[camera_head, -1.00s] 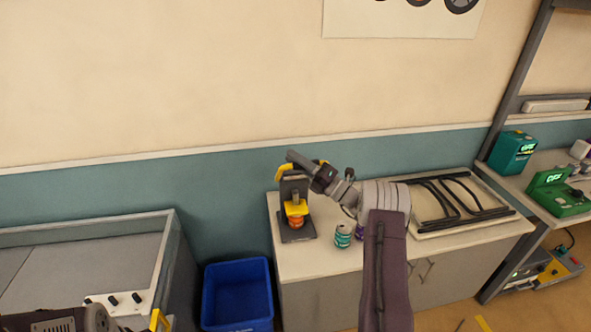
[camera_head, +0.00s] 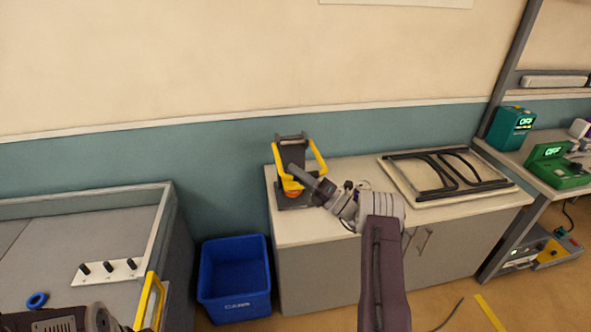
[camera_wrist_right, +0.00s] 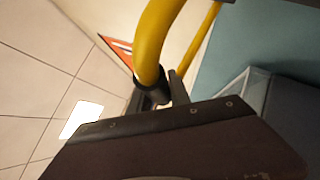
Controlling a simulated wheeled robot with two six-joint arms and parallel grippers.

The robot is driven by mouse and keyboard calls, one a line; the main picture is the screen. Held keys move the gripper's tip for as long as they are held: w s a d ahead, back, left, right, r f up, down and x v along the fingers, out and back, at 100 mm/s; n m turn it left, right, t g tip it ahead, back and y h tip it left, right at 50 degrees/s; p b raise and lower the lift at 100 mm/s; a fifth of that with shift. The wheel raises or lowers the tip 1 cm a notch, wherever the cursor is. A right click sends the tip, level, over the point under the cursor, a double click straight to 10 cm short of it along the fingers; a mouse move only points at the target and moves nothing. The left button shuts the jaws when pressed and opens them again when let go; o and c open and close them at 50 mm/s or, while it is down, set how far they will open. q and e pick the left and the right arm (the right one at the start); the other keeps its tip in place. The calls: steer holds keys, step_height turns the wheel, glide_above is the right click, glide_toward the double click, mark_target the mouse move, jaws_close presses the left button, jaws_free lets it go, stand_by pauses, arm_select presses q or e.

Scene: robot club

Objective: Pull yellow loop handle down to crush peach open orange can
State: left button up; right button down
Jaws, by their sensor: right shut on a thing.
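The can crusher (camera_head: 292,150) stands upright on the left end of the white counter. Its yellow loop handle (camera_head: 319,158) is swung down at the front, its bar low in front of the crusher. My right gripper (camera_head: 297,174) is shut on that handle. In the right wrist view the thick yellow handle (camera_wrist_right: 150,45) runs into the dark jaws (camera_wrist_right: 160,92). The orange can (camera_head: 292,194) sits low in the crusher, partly hidden by the handle and gripper; I cannot tell its shape or whether it is open. My left gripper is not in view.
A blue bin (camera_head: 235,280) stands on the floor left of the counter (camera_head: 330,238). A tray with black curved parts (camera_head: 445,172) lies on the counter's right. A grey-walled table (camera_head: 80,235) stands at left, with a blue ring (camera_head: 37,300) on it.

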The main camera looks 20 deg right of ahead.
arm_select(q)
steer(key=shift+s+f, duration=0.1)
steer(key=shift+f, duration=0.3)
arm_select(e)
steer(key=shift+s+a+f, duration=0.1)
steer(key=shift+s+f, duration=0.05)
steer(key=shift+f, duration=0.6)
steer(key=c, duration=1.3)
jaws_free()
steer(key=shift+o, duration=0.5)
steer(key=shift+s+r, duration=0.3)
steer(key=shift+s, duration=0.1)
steer(key=shift+w+f, duration=0.1)
steer(key=shift+s+d+f+b, duration=0.2)
steer(key=shift+d+f+b, duration=0.1)
steer(key=shift+b, duration=0.05)
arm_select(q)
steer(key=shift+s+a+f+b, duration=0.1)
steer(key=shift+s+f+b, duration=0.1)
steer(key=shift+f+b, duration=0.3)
arm_select(e)
steer(key=v, duration=0.8)
steer(key=shift+s, duration=0.25)
